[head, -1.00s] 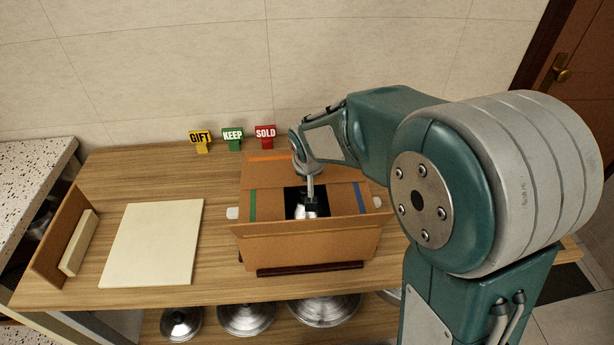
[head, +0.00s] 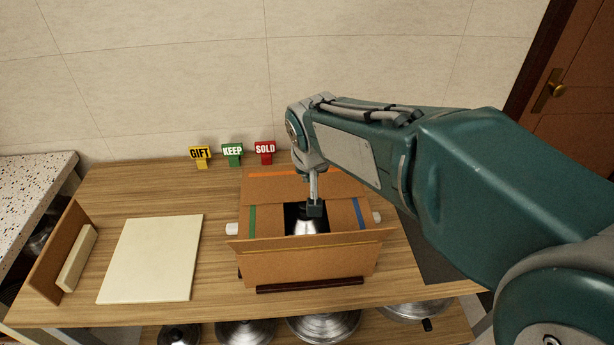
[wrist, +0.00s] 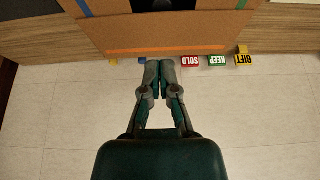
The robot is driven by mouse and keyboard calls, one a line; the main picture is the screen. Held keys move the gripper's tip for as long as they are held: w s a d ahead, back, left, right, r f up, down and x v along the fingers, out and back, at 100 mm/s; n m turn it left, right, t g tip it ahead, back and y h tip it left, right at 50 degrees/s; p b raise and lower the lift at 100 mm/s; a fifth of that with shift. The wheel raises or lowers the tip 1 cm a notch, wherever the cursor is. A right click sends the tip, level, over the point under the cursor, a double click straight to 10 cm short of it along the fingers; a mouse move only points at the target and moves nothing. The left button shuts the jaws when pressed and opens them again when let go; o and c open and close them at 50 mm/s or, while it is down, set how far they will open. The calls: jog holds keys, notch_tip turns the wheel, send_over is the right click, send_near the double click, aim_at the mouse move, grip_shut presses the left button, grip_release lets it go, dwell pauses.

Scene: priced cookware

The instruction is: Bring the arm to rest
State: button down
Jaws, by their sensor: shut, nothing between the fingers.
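My arm reaches in from the right in the head view and its end hangs above the open cardboard box (head: 310,267). My gripper (wrist: 159,63) is shut and empty in the wrist view, its two fingers together. In that view the box (wrist: 180,32) lies just beyond the fingertips, and I cannot tell the gap between them. A shiny metal piece of cookware (head: 307,224) sits inside the box; most of it is hidden by the walls and flaps.
Behind the box stand a yellow GIFT tag (head: 200,157), a green KEEP tag (head: 232,154) and a red SOLD tag (head: 265,152). A cream board (head: 152,258) lies left on the wooden table (head: 130,190). Several metal lids (head: 322,327) sit on the shelf below.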

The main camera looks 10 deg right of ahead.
jog(key=shift+s+r, duration=0.55)
jog(key=shift+s, duration=0.05)
jog(key=s+d, duration=0.2)
jog(key=s, duration=0.1)
jog(key=s+d+r, duration=0.1)
jog(key=s+d, duration=0.1)
jog(key=s, duration=0.2)
jog(key=s+d+r, duration=0.1)
jog(key=s+d, duration=0.2)
jog(key=shift+s+d+r, duration=0.1)
jog(key=shift+s+r, duration=0.05)
jog(key=s+d+f, duration=0.1)
jog(key=s+d, duration=0.1)
jog(key=s, duration=0.6)
jog(key=shift+s+d+f+t, duration=0.15)
jog(key=shift+d+f+t, duration=0.15)
jog(key=shift+d, duration=0.1)
